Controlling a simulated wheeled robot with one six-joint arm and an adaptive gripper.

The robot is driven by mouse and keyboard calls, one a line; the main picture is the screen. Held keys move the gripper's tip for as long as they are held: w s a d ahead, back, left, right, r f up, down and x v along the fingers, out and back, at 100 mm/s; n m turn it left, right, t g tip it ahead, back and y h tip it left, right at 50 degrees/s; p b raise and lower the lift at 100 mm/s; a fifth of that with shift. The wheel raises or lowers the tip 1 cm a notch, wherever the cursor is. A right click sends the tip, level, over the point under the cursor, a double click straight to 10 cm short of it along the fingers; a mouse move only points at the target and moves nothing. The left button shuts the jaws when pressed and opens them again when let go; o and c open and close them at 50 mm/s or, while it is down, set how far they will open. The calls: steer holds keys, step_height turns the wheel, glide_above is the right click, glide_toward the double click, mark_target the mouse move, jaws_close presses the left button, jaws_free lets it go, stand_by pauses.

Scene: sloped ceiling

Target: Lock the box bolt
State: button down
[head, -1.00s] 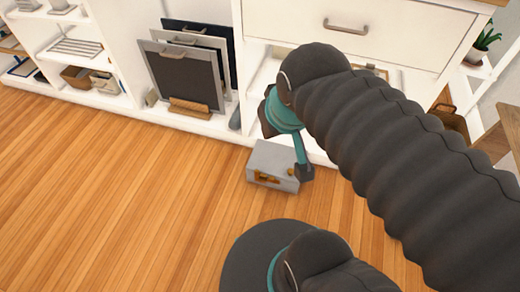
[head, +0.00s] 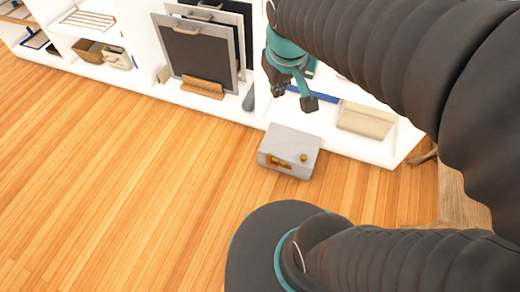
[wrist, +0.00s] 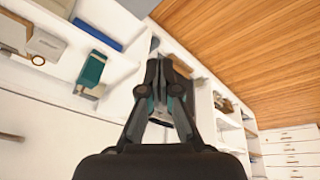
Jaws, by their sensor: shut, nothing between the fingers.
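A small grey box (head: 292,143) sits on the wooden floor in front of the white shelf unit in the head view. A brass bolt (head: 277,161) shows in its front face, and a brass knob (head: 304,157) is at the right of that face. My gripper (head: 295,99) is above and behind the box, apart from it, over the low shelf. In the wrist view my gripper (wrist: 165,65) is shut with nothing held, and I cannot make out the box there. The bolt's exact position is too small to tell.
Framed dark boards (head: 203,52) lean on the shelf behind and left of the box. A beige item (head: 366,120) lies on the low shelf at the right. The floor (head: 130,190) left of the box is clear. A wooden surface (head: 455,195) is at the right.

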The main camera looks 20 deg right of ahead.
steer(key=w+a+f+n+g+h+b, duration=0.25)
steer(key=w+f+n+g, duration=0.2)
steer(key=w+f, duration=1.25)
steer(key=w+a+f+n+g+b, duration=0.1)
steer(key=f+n, duration=0.1)
steer(key=f, duration=0.9)
steer(key=w+a+f+n+g+b, duration=0.1)
steer(key=a+f+n+b, duration=0.1)
steer(key=f, duration=1)
steer(key=shift+w+f+h, duration=0.3)
steer(key=shift+w+h, duration=0.05)
steer(key=shift+w, duration=0.05)
steer(key=s+d+f+b, duration=0.2)
steer(key=s+d+f, duration=0.2)
steer(key=f, duration=0.5)
steer(key=shift+s+d, duration=0.3)
steer(key=shift+d, duration=0.75)
